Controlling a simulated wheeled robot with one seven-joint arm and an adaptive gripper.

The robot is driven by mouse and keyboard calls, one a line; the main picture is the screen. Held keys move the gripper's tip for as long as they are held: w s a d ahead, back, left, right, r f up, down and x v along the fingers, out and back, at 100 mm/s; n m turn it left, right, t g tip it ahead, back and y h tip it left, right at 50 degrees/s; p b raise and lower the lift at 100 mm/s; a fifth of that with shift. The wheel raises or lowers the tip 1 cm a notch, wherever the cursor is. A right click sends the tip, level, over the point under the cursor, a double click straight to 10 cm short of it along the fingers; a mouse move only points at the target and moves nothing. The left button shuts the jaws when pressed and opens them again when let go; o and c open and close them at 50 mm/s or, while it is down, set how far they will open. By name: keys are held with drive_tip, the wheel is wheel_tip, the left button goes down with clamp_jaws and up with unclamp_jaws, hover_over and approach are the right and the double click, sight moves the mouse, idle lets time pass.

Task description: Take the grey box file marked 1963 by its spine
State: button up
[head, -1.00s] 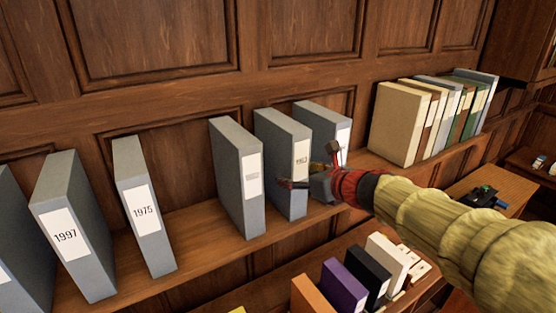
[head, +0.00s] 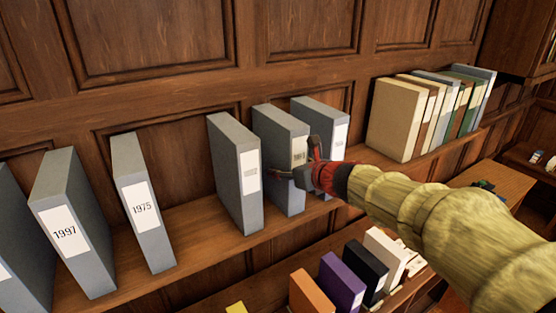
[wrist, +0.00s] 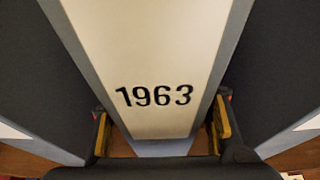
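The grey box file marked 1963 (head: 284,192) stands upright on the shelf, between two other grey files. In the wrist view its pale spine label (wrist: 155,55) with black 1963 fills the middle. My gripper (head: 295,162) is at the front of this file in the head view and hides part of its label. In the wrist view my gripper (wrist: 161,125) is open, with one yellow-padded finger on each side of the spine's lower part. Narrow brown gaps show beside the spine near the fingers; I cannot tell whether either pad touches.
A grey file (head: 235,175) stands close on the left and another (head: 322,120) close on the right. Files marked 1975 (head: 143,205) and 1997 (head: 68,235) stand further left. A row of books (head: 395,120) is at right. Coloured boxes (head: 342,283) stand below the shelf (head: 215,255).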

clamp_jaws()
idle(0.5)
drive_tip(key=shift+r, duration=0.2)
